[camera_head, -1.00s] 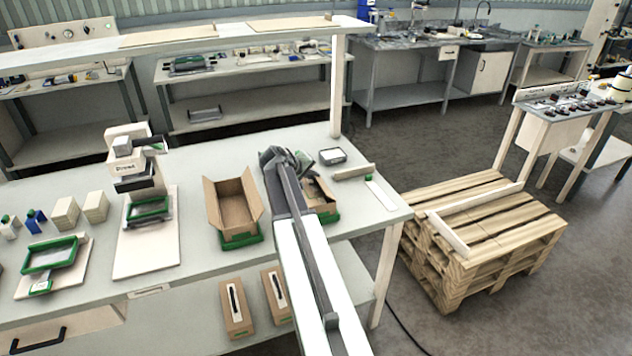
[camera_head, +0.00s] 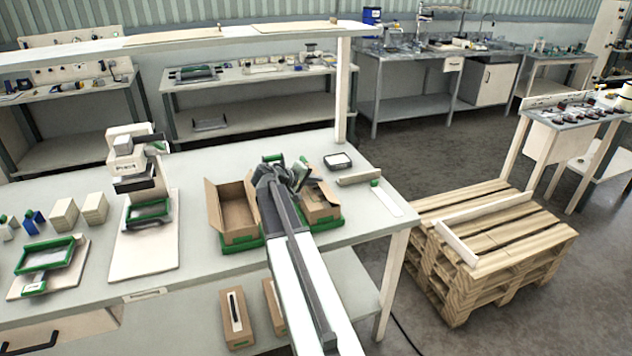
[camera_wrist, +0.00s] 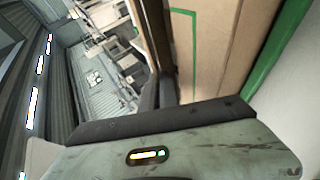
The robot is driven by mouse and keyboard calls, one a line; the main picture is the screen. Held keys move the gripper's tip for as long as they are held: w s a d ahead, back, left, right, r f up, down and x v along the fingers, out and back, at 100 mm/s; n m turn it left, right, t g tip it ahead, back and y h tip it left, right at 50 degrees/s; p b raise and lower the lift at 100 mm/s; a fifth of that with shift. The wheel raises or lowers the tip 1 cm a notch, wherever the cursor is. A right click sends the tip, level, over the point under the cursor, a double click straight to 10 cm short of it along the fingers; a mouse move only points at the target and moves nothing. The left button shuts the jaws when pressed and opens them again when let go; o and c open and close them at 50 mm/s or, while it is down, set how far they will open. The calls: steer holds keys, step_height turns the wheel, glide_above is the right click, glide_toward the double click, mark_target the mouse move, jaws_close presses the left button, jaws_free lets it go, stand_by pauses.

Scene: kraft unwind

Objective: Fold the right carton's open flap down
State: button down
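The right carton (camera_head: 321,208) is a brown open box in a green base on the bench. Its left part is hidden behind my arm. A raised brown piece at its near right side looks like a flap, but the other flaps are hard to make out. My gripper (camera_head: 280,173) is at the carton's left side, between it and the left carton (camera_head: 238,217), which stands open. In the wrist view, brown cardboard with a green strip (camera_wrist: 230,45) fills the right, close beside my dark fingers (camera_wrist: 158,55). Contact and finger opening cannot be told.
A small white-topped tray (camera_head: 338,161) and a beige block (camera_head: 358,178) lie behind and right of the right carton. A green-framed stand (camera_head: 145,230) is on the left. An overhead shelf (camera_head: 190,45) crosses above the bench. A pallet (camera_head: 490,240) stands on the floor at right.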

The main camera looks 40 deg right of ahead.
steer(key=c, duration=1.6)
jaws_free()
steer(key=shift+c, duration=0.2)
steer(key=shift+r, duration=0.1)
